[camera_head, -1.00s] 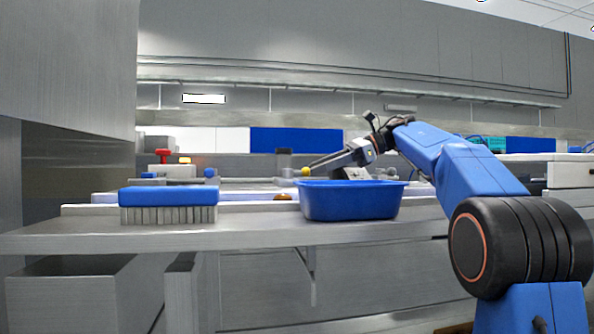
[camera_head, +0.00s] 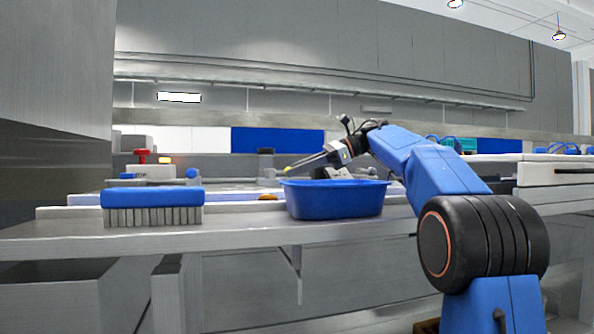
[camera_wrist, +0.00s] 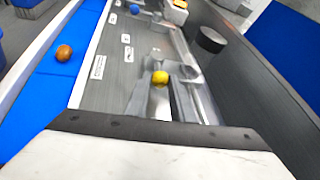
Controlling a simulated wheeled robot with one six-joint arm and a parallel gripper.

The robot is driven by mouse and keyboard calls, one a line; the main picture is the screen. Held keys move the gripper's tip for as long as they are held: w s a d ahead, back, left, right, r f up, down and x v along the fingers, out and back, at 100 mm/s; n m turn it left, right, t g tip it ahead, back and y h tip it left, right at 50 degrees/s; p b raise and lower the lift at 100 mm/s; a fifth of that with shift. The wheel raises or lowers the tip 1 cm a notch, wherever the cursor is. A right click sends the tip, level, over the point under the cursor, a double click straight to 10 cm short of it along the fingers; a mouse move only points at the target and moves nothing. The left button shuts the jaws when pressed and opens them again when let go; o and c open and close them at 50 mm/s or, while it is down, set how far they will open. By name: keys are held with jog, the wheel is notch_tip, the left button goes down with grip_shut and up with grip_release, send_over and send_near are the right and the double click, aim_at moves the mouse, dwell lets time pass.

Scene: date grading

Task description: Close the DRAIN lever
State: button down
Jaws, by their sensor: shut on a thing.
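A yellow ball knob (camera_wrist: 160,78) sits between the fingertips of my gripper (camera_wrist: 166,84) in the wrist view. The fingers are closed on it. Its shaft is hidden by the fingers. In the head view my gripper (camera_head: 300,166) reaches left over the bench behind the blue tub, with the knob (camera_head: 287,170) small at its tip. A grey panel (camera_wrist: 112,88) beside it carries several white labels, too small to read, so I cannot confirm which one says DRAIN. A blue ball knob (camera_wrist: 135,9) stands farther along the panel.
A blue tub (camera_head: 333,203) and a blue-backed brush (camera_head: 152,208) stand at the bench's front. A brown date (camera_wrist: 64,53) lies on the blue belt (camera_wrist: 50,85) left of the panel. A dark round cylinder (camera_wrist: 211,40) stands right of the knob.

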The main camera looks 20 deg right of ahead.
jog(key=shift+s, duration=0.1)
jog(key=shift+s+a+m+t+h, duration=0.15)
jog(key=shift+s+m+t+h, duration=0.15)
jog(key=shift+s+m+t, duration=0.35)
jog(key=shift+s+a+m+t+h, duration=0.1)
jog(key=shift+s+m+t+h, duration=0.2)
jog(key=shift+m+t, duration=0.5)
jog(key=shift+s+a+m+t+h, duration=0.2)
jog(key=shift+s+m+t+h, duration=0.2)
jog(key=shift+m+t, duration=0.25)
jog(key=shift+s+a+m+t+h, duration=0.15)
jog(key=shift+s+m+t+h, duration=0.25)
jog(key=shift+m+t, duration=0.15)
jog(key=shift+s+a+m+t+h, duration=0.3)
jog(key=shift+m+t+h, duration=0.2)
jog(key=shift+m+h, duration=0.1)
jog(key=shift+s+a+m+t+h, duration=0.25)
jog(key=shift+m+t+h, duration=0.2)
jog(key=shift+m+h, duration=0.1)
jog(key=shift+s+a+m+t+h, duration=0.25)
jog(key=shift+m+t+h, duration=0.1)
jog(key=shift+m+h, duration=0.25)
jog(key=shift+s+a+m+t+h, duration=0.25)
jog(key=shift+m+t+h, duration=0.1)
jog(key=shift+m+h, duration=0.25)
jog(key=shift+a+m+h, duration=0.1)
jog(key=shift+m+h, duration=0.2)
jog(key=shift+h, duration=0.05)
